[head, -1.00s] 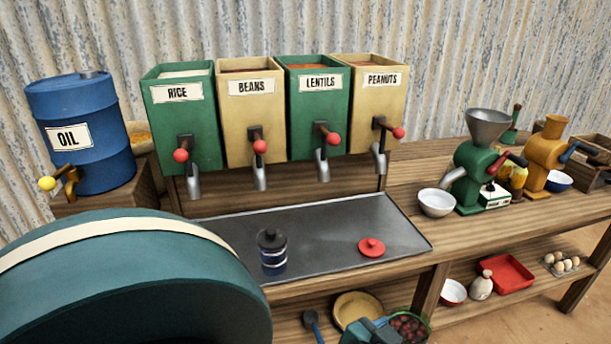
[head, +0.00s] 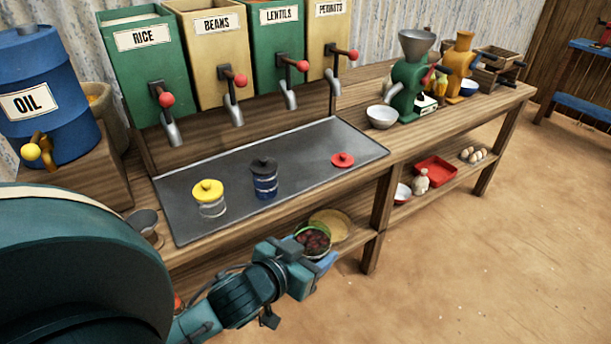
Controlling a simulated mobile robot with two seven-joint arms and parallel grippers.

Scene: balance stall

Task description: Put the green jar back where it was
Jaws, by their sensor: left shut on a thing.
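My left gripper (head: 313,258) is in front of the counter, at the front edge of the lower shelf. It is shut on an open green-rimmed jar (head: 313,239), which holds dark red contents. The gripper hides most of the jar's near side. On the grey metal tray (head: 225,215) stand a jar with a yellow lid (head: 209,197) and a jar with a black lid and dark blue band (head: 264,178). A red lid (head: 343,160) lies on the tray to their right. My right gripper is not in view.
Dispensers with red-knobbed taps stand behind the tray, including the rice one (head: 147,70). A blue oil drum (head: 45,95) is at left. A white bowl (head: 381,117) and grinders are at right. A tan dish (head: 333,222) lies on the lower shelf. The tray's front left and right parts are clear.

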